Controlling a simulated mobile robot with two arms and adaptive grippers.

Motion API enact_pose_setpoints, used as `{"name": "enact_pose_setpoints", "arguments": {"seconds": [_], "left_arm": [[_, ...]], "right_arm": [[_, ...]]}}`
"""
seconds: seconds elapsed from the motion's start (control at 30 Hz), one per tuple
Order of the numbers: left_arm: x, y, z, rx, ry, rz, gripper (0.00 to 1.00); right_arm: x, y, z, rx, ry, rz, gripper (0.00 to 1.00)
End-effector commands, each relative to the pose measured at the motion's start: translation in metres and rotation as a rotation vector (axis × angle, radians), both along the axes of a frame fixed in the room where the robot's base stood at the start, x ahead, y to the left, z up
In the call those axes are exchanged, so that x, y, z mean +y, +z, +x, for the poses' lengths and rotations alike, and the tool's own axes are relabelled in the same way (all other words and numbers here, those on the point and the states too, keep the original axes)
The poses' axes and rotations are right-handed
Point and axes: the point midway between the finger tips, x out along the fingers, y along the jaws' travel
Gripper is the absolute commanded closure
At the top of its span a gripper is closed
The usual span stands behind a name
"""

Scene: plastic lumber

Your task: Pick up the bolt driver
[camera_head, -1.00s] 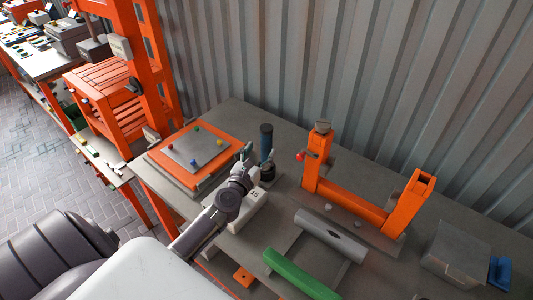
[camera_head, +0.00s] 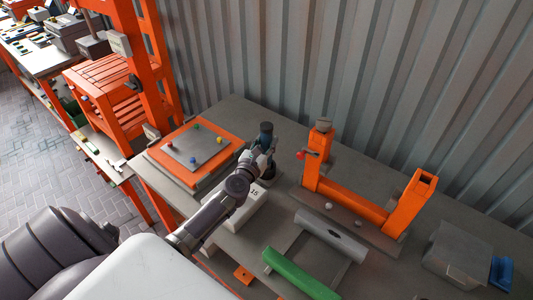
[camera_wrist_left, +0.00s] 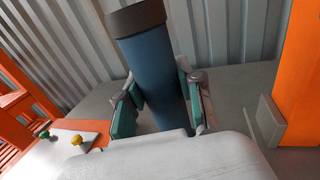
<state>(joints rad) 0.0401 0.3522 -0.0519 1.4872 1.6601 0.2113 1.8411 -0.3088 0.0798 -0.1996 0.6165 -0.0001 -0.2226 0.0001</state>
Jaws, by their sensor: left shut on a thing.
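The bolt driver is a dark blue cylinder with a black cap (camera_head: 266,129), standing near the back of the grey table in the head view. In the left wrist view the bolt driver (camera_wrist_left: 151,68) fills the middle, looking slightly tilted in the picture. My left gripper (camera_head: 263,150) is shut on it, and in the wrist view its teal-padded fingers (camera_wrist_left: 158,104) sit on both sides of the cylinder. The gripper partly hides the driver's lower part. A dark round base (camera_head: 269,173) shows below the fingers. My right gripper is out of view.
An orange board with a grey plate and coloured knobs (camera_head: 194,147) lies left of the gripper. A white block marked 15 (camera_head: 250,207) is in front. An orange frame (camera_head: 352,196) stands to the right. The corrugated wall (camera_head: 360,80) is behind.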

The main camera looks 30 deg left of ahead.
Motion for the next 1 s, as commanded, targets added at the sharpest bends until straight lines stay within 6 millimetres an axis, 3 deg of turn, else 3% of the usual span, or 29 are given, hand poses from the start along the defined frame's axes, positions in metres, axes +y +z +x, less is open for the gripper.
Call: {"name": "enact_pose_setpoints", "arguments": {"seconds": [0.43, 0.8, 1.0], "left_arm": [[0.0, 0.009, 0.0, -0.004, 0.001, 0.0, 1.0], [0.0, 0.071, 0.0, -0.005, 0.0, 0.0, 1.0], [0.0, 0.095, 0.0, -0.004, -0.002, 0.002, 1.0]], "right_arm": [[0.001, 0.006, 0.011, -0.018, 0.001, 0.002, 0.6], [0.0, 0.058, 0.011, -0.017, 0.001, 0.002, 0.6], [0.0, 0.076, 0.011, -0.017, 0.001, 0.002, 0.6]]}}
